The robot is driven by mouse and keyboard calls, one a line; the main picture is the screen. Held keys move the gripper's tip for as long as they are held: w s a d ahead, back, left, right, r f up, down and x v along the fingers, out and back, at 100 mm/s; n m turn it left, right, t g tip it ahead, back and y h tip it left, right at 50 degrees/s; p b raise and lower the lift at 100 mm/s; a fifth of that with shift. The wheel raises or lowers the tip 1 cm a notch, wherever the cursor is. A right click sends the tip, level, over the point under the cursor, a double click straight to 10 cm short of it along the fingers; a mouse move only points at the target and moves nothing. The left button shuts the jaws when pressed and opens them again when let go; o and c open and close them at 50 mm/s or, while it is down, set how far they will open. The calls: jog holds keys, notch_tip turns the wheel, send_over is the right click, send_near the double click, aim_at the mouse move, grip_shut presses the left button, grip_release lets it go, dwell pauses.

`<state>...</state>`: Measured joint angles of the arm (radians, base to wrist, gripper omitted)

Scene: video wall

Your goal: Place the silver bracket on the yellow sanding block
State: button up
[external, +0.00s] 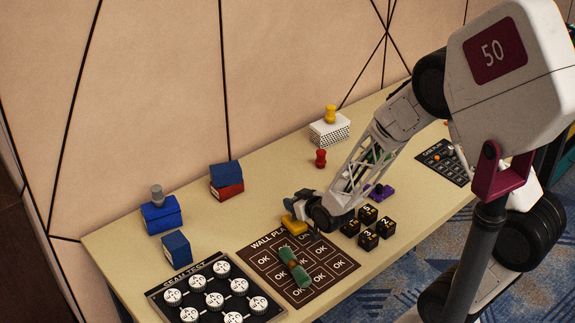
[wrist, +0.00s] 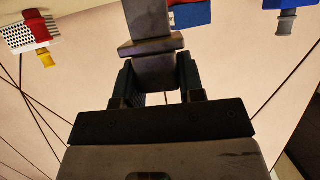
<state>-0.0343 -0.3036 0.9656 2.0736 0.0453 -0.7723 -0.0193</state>
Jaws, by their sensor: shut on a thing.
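My gripper (external: 301,203) is low over the table near its middle in the external view. In the wrist view my gripper (wrist: 158,85) is shut on the silver bracket (wrist: 152,62), a grey piece with an upright plate and a wider crossbar. The bracket is small and hard to tell from the fingers in the external view. The yellow sanding block (external: 294,224) lies just below my gripper, at the upper edge of the dark printed card. I cannot tell whether the bracket touches it. The block is not visible in the wrist view.
Several black dice (external: 368,239) stand right of my gripper. A green piece with a brown band (external: 295,268) lies on the card (external: 329,266). Blue boxes (external: 162,216) and a white perforated box (external: 329,130) stand toward the wall. White discs (external: 214,300) cover another card at front left.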

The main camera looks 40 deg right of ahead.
jog(key=shift+f, duration=0.1)
jog(key=o, duration=1)
jog(key=shift+o, duration=0.2)
jog(key=v, duration=1.2)
jog(key=shift+r, duration=0.25)
